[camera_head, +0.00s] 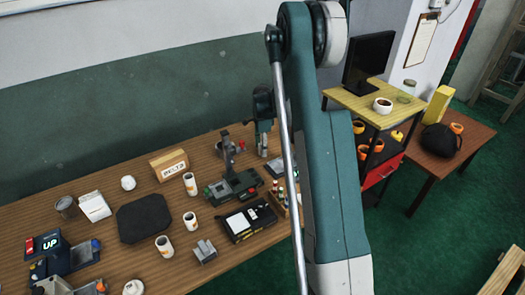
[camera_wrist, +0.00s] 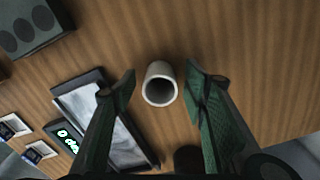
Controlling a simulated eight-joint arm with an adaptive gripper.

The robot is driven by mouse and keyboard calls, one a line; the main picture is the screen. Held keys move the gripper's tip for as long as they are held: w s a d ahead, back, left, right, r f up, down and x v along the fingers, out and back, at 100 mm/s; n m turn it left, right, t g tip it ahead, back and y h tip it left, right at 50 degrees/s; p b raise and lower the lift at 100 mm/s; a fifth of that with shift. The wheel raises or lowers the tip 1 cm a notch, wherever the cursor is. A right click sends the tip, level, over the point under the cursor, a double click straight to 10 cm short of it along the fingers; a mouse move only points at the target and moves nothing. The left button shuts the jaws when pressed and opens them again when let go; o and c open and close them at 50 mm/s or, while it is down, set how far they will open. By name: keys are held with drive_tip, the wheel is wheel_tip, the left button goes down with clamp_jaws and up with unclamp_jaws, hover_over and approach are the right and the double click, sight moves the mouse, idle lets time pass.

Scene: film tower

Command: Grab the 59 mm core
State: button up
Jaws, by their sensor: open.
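A pale hollow core (camera_wrist: 160,84) stands on the wood table in the wrist view, its round opening facing the camera. My gripper (camera_wrist: 160,73) is open, with one green finger on each side of the core and a visible gap to both. In the head view my gripper (camera_head: 264,128) is low over the back of the table, and a small pale cylinder shows just below it. Other white cores with orange marks stand farther left: one at the back (camera_head: 190,184), one in the middle (camera_head: 190,222) and one in front (camera_head: 164,247). I cannot read any sizes.
A device with a pale panel (camera_wrist: 104,118) lies left of the core, and a grey block with dark round holes (camera_wrist: 32,30) is at upper left. In the head view a dark mat (camera_head: 144,218) and a cardboard box (camera_head: 169,165) are on the table.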

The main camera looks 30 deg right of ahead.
drive_tip(key=shift+c, duration=0.3)
drive_tip(key=c, duration=0.9)
drive_tip(key=shift+r, duration=0.1)
drive_tip(key=shift+r+p, duration=0.8)
drive_tip(key=shift+r, duration=4.15)
